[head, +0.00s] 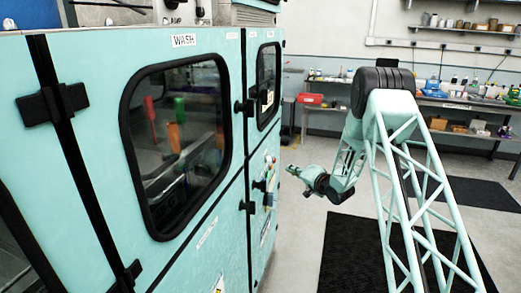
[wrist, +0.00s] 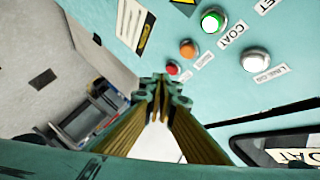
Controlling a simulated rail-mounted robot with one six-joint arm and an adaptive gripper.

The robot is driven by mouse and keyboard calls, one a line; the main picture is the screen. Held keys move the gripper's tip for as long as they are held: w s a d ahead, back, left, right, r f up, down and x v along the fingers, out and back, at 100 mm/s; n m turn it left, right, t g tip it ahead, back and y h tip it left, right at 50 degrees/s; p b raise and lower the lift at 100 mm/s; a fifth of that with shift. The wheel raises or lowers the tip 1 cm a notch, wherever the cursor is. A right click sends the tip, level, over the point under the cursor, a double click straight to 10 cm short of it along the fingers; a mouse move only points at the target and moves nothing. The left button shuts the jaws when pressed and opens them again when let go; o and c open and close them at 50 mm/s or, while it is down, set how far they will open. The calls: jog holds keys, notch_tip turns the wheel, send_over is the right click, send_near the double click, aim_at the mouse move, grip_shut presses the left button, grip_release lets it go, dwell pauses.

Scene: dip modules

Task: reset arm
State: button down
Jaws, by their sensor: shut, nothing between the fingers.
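My arm reaches out at the right of the head view, and my gripper (head: 293,170) is small there, beside the front of the teal cabinet. In the wrist view my gripper (wrist: 161,82) points at the cabinet's teal panel, its two fingertips together with nothing between them. The panel carries a lit green button (wrist: 212,20), an orange button (wrist: 188,48), a red button (wrist: 173,68) and a white button (wrist: 255,60). I cannot tell exactly how far the fingertips are from the panel; no contact shows.
The teal cabinet (head: 95,130) with a door marked WASH fills the left of the head view. Its black handles (head: 245,107) stick out. Dark mats (head: 365,250) lie on open grey floor. Shelves with bottles (head: 460,100) line the back wall.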

jog(key=s+d+r+n+g+h, duration=0.1)
jog(key=s+d+r+h, duration=0.15)
jog(key=r, duration=0.65)
jog(key=s+d+r+h, duration=0.15)
jog(key=s+r, duration=0.25)
jog(key=r, duration=0.5)
jog(key=s+d+r+n+g+h, duration=0.1)
jog(key=s+r, duration=0.6)
jog(key=s, duration=0.3)
jog(key=s+r+n+g+h, duration=0.1)
jog(key=s+r+g+h, duration=0.1)
jog(key=s+r, duration=0.6)
jog(key=s+a+r+n+g, duration=0.1)
jog(key=s+r, duration=0.1)
jog(key=s, duration=1.2)
jog(key=s+a+r+g, duration=0.1)
jog(key=s+g, duration=0.1)
jog(key=s, duration=1.1)
jog(key=s+a+f+n+g, duration=0.1)
jog(key=s+a, duration=0.1)
jog(key=s, duration=1.4)
jog(key=s+a+f+n+g, duration=0.1)
jog(key=s+a+g, duration=0.1)
jog(key=s, duration=1.3)
jog(key=shift+s+a+f+n+y, duration=0.35)
jog(key=shift+a+n+y, duration=0.05)
jog(key=shift+w, duration=0.1)
